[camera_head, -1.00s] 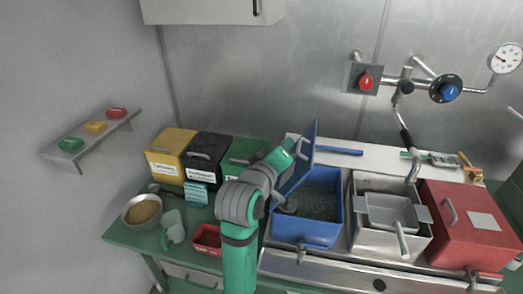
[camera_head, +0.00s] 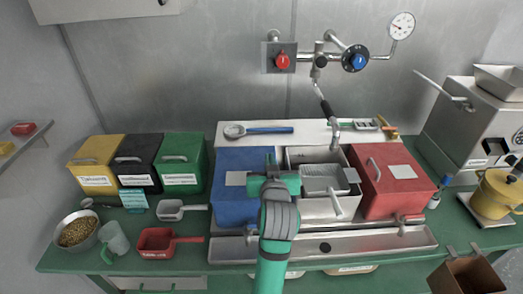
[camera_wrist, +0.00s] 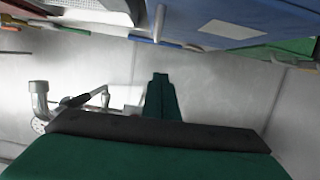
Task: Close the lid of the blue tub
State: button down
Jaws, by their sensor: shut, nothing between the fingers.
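The blue tub (camera_head: 236,212) stands left of the steel sink in the head view. Its blue lid (camera_head: 250,160) lies flat over it, with a pale label on top, and the tub's contents are hidden. My gripper (camera_head: 270,166) is at the right side of the lid, partly in front of it and the sink; I cannot tell whether it touches the lid. In the wrist view my gripper's fingers (camera_wrist: 160,88) are together and empty. The blue lid with its label also shows along the top of the wrist view (camera_wrist: 190,14).
The steel sink (camera_head: 300,156) with a strainer (camera_head: 322,180) and the red tub (camera_head: 392,180) stand to the right. Yellow, black and green bins (camera_head: 182,160) are at the left. A red scoop (camera_head: 156,243) lies in front. A tap (camera_head: 336,130) rises behind the sink.

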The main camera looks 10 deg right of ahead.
jog(key=shift+m+y, duration=0.4)
jog(key=shift+m, duration=0.5)
jog(key=f, duration=0.1)
jog(key=d+f, duration=0.1)
jog(key=f, duration=0.1)
jog(key=d+f, duration=0.1)
jog(key=shift+s+f, duration=0.15)
jog(key=shift+d+f, duration=0.1)
jog(key=shift+f, duration=0.25)
jog(key=shift+f, duration=0.1)
jog(key=shift+f, duration=0.1)
jog(key=shift+s+d+r, duration=0.1)
jog(key=shift+d+r, duration=0.05)
jog(key=shift+r, duration=0.2)
jog(key=r, duration=0.4)
jog(key=shift+d, duration=0.3)
jog(key=v, duration=1)
